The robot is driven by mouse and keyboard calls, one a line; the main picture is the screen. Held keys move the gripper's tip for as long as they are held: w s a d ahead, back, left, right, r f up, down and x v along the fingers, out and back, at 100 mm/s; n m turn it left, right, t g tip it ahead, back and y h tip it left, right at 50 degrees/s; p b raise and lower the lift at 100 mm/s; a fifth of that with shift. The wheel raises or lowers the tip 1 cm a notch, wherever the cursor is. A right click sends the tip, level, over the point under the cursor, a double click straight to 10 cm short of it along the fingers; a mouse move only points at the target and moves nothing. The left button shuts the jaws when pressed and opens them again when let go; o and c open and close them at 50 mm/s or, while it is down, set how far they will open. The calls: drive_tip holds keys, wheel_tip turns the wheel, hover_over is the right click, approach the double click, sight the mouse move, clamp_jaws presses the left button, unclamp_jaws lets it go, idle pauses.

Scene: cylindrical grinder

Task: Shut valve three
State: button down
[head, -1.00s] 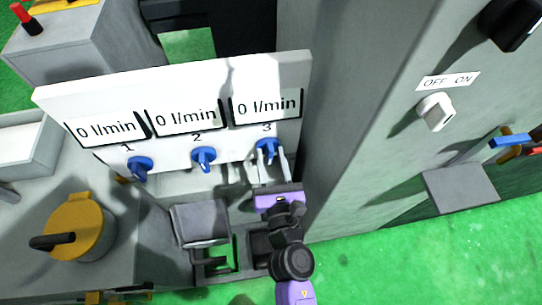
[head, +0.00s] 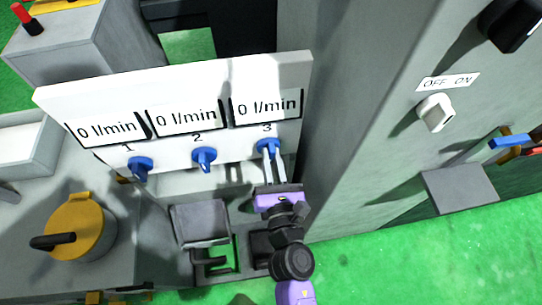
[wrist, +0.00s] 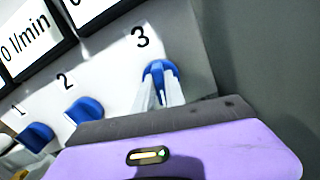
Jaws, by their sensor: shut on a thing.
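Valve three (head: 267,146) is a blue knob under the number 3 on the white panel (head: 215,84). The display above it (head: 266,107) reads 0 l/min. My gripper (head: 271,157) reaches up to it from below with its pale fingers drawn together on the knob. In the wrist view the blue knob (wrist: 159,70) shows between and above the fingertips (wrist: 158,82). The fingers hide the lower part of the knob.
Valve one (head: 140,168) and valve two (head: 204,158) are similar blue knobs to the left, each under a display reading 0 l/min. A tall grey housing (head: 355,120) with an OFF/ON switch (head: 436,112) stands close on the right. A yellow-lidded container (head: 80,228) stands at left.

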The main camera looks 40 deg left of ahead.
drive_tip(key=m, duration=0.4)
drive_tip(key=shift+w+d, duration=0.1)
drive_tip(key=m+p, duration=0.1)
drive_tip(key=m, duration=0.4)
drive_tip(key=shift+f, duration=0.1)
drive_tip(key=m+p, duration=0.1)
drive_tip(key=m, duration=0.3)
drive_tip(key=shift+w+d+f+m, duration=0.1)
drive_tip(key=shift+m, duration=0.2)
drive_tip(key=m+p, duration=0.1)
drive_tip(key=m, duration=0.4)
drive_tip(key=m+p, duration=0.1)
drive_tip(key=m, duration=0.4)
drive_tip(key=m+p, duration=0.2)
drive_tip(key=m, duration=0.4)
drive_tip(key=shift+s+f, duration=0.2)
drive_tip(key=shift+f, duration=0.2)
drive_tip(key=shift+s+a+f+m+p, duration=0.1)
drive_tip(key=shift+m+p, duration=0.2)
drive_tip(key=shift+m, duration=0.65)
drive_tip(key=shift+a+m+p, duration=0.1)
drive_tip(key=shift+m+p, duration=0.15)
drive_tip(key=shift+m, duration=0.7)
